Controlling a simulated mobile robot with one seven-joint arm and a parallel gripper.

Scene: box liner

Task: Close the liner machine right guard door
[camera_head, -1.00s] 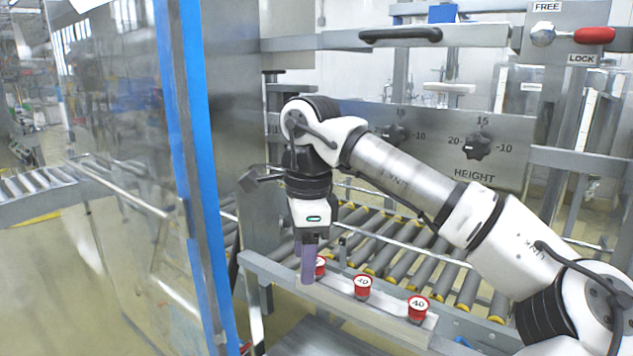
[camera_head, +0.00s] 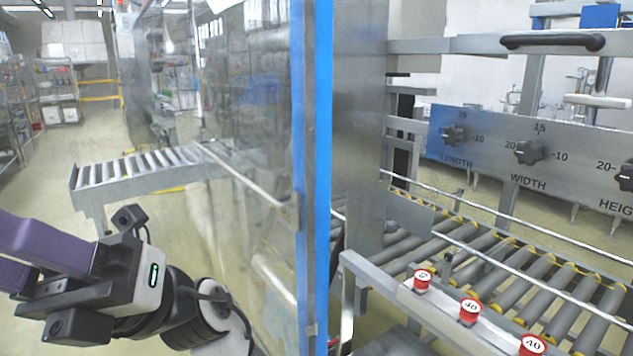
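The guard door (camera_head: 265,130) is a clear panel with a blue edge strip (camera_head: 323,180). It stands upright and open in the middle left of the head view, jutting toward me, with the roller bed exposed to its right. My gripper (camera_head: 20,262) is at the lower left, left of the blue edge. Its purple fingers point left and their tips run out of the picture, so I cannot tell how far apart they are. I see no contact between the fingers and the door.
The liner machine's roller bed (camera_head: 520,262) is at the right, with red numbered knobs (camera_head: 469,309) on its front rail. A dial panel (camera_head: 530,152) and a black handle (camera_head: 552,41) are above. Another roller conveyor (camera_head: 150,172) is at the left.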

